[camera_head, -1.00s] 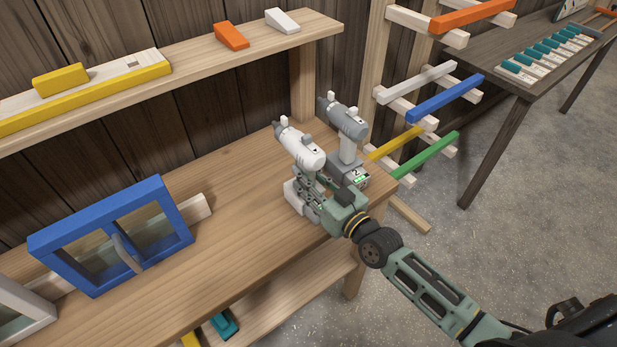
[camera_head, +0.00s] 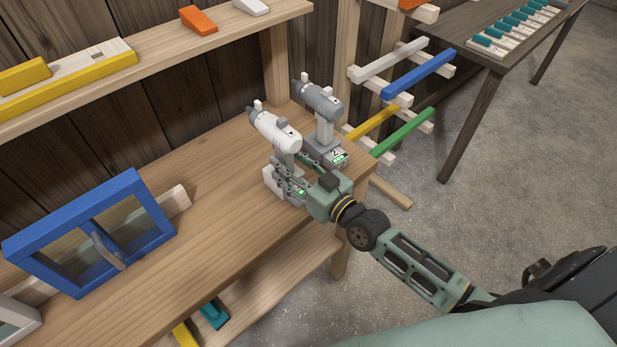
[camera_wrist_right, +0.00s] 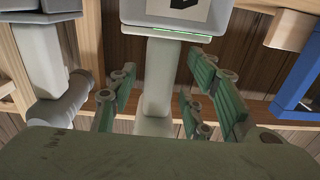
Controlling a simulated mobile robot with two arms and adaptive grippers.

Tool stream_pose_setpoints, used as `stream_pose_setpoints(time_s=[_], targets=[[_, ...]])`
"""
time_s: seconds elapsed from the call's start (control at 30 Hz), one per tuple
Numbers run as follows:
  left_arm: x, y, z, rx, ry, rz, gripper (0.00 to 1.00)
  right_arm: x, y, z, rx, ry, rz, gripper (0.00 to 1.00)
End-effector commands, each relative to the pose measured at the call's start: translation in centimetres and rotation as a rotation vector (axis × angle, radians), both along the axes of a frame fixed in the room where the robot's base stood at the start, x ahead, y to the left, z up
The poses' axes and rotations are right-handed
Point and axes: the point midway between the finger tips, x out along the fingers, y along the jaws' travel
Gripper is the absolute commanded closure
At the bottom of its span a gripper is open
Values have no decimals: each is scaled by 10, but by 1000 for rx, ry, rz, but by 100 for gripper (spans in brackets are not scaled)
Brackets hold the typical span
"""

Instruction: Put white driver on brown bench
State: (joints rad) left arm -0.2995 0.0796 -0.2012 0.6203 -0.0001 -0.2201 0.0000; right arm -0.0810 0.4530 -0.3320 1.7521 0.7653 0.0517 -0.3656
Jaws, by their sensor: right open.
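The white driver (camera_head: 274,129) stands upright on the light wooden workbench (camera_head: 205,215), near its right end. My right gripper (camera_head: 293,176) is open at its handle, just above the battery base. In the right wrist view the pale handle of the white driver (camera_wrist_right: 159,75) lies between the spread green fingers of my right gripper (camera_wrist_right: 163,95), with gaps on both sides. The fingers partly hide the driver's lower part in the head view. A dark brown bench (camera_head: 480,45) stands at the upper right. My left gripper is out of view.
A grey driver (camera_head: 322,105) stands close behind the white one. A blue window frame (camera_head: 88,232) is at the left. A rack with coloured bars (camera_head: 418,75) stands between the benches.

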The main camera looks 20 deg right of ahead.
Motion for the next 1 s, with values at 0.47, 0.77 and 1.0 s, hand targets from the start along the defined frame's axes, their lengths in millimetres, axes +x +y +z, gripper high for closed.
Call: stream_pose_setpoints(time_s=[0.47, 0.77, 1.0], targets=[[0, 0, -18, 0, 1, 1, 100, -86, -32, -1, -3, 1, 0, 55], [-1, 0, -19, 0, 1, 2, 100, -98, -37, 1, -1, -1, 0, 55], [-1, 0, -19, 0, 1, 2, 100, -98, -37, 1, -1, -1, 0, 55]])
